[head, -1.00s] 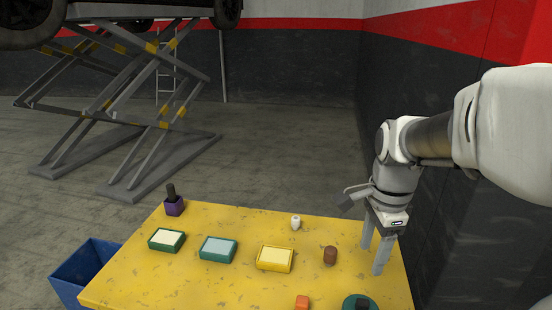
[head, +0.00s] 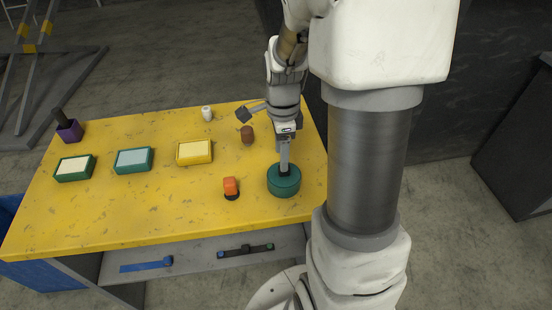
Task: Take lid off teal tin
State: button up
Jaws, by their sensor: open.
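The teal tin (head: 284,186) is round and stands at the right front of the yellow table. Its lid (head: 294,174) is on top, with a dark knob (head: 285,170) at the middle. My gripper (head: 285,167) points straight down over the tin, with its fingertips at the knob. It is open; one finger hides most of the other, so I cannot tell whether the fingers touch the knob.
On the yellow table (head: 130,215) an orange piece (head: 230,187) is left of the tin, with a brown block (head: 247,134) behind. A yellow box (head: 194,152), two green boxes (head: 133,160) (head: 74,168), a white item (head: 207,113) and a purple pot (head: 69,131) stand farther off.

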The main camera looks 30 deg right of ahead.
notch_tip(320, 180, down, 5)
dwell(0.3)
grip_shut()
jog(key=c, duration=0.7)
grip_release()
grip_shut()
jog(key=shift+r+p, duration=1.8)
jog(key=shift+r, duration=0.75)
